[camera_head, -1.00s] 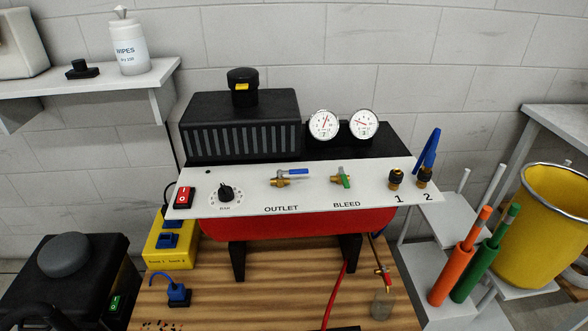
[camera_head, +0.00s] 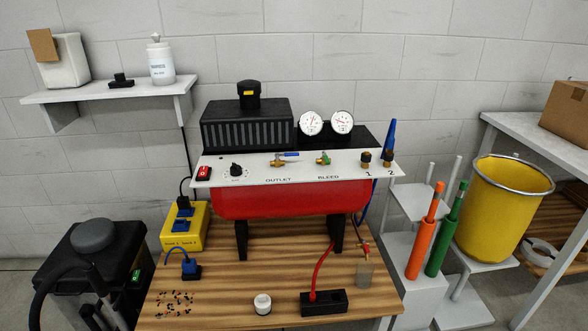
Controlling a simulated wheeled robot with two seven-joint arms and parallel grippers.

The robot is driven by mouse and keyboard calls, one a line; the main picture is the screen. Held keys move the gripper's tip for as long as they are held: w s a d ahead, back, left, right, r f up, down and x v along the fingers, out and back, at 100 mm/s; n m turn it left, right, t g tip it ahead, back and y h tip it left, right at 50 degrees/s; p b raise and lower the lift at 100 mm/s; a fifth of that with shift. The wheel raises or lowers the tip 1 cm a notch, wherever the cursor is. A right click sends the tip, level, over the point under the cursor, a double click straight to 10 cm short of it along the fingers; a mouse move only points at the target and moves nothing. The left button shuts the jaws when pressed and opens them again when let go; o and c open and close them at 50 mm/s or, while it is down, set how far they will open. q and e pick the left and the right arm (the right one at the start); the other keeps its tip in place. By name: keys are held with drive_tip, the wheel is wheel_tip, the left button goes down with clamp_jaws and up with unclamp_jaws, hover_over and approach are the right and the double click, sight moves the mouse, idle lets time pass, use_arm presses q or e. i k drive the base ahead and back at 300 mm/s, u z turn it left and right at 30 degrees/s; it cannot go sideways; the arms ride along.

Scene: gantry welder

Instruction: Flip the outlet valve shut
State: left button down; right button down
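The outlet valve (camera_head: 283,158) sits on the white control panel (camera_head: 228,178) of the red compressor, above the word OUTLET. Its body is brass and its blue lever points right, lying along the panel. The bleed valve (camera_head: 323,159), with a green handle, is to its right above the word BLEED. Neither of my grippers shows in the head view, and nothing touches the outlet valve.
Two gauges (camera_head: 326,122) stand behind the panel. A red switch (camera_head: 203,173) and a black knob (camera_head: 236,169) are at the left. The wooden table (camera_head: 225,290) holds a white jar (camera_head: 262,304), a black power strip (camera_head: 324,302) and small scattered bits. A yellow bin (camera_head: 500,210) stands right.

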sight(287, 154)
drive_tip(key=k, duration=0.45)
drive_tip(key=u, duration=0.75)
drive_tip(key=i, duration=1.4)
drive_tip(key=z, duration=0.5)
